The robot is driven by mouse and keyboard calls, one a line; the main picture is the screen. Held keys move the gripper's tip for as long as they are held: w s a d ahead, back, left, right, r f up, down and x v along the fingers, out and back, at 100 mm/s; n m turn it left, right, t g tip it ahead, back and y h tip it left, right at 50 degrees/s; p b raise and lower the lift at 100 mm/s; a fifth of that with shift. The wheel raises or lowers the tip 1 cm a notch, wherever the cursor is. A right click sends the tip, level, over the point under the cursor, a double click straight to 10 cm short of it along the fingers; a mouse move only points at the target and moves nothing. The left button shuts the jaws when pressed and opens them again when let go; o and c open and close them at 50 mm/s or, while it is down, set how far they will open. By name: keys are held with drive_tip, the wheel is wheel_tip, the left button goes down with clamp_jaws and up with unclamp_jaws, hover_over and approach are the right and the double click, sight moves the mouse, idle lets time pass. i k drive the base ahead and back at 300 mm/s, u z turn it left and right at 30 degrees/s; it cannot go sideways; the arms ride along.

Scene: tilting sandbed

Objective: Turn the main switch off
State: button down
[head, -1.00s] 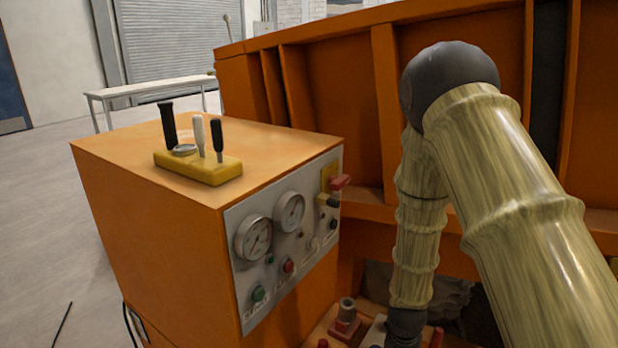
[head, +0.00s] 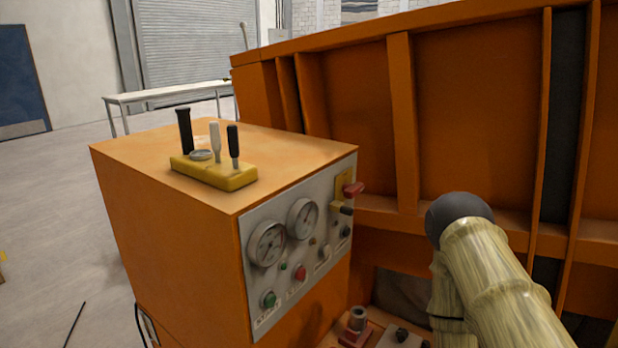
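The main switch (head: 354,189) appears to be the red handle on a yellow plate at the upper right of the grey control panel (head: 262,291). The red handle sticks out to the right. The panel is on the front of an orange cabinet (head: 170,220) and also carries two round gauges, a green button (head: 268,299) and a red button (head: 299,272). My arm shows at the lower right, to the right of the panel and apart from it. My gripper is not in view.
A yellow block (head: 214,172) with several levers stands on the cabinet top. The large orange ribbed sandbed wall (head: 465,120) rises behind and to the right. Low fittings (head: 356,322) sit below the panel's right side. A white table (head: 160,94) stands behind on open floor.

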sight(350, 191)
drive_tip(key=k, duration=0.5)
drive_tip(key=z, duration=1.7)
drive_tip(key=i, duration=1.1)
drive_tip(key=u, duration=2.05)
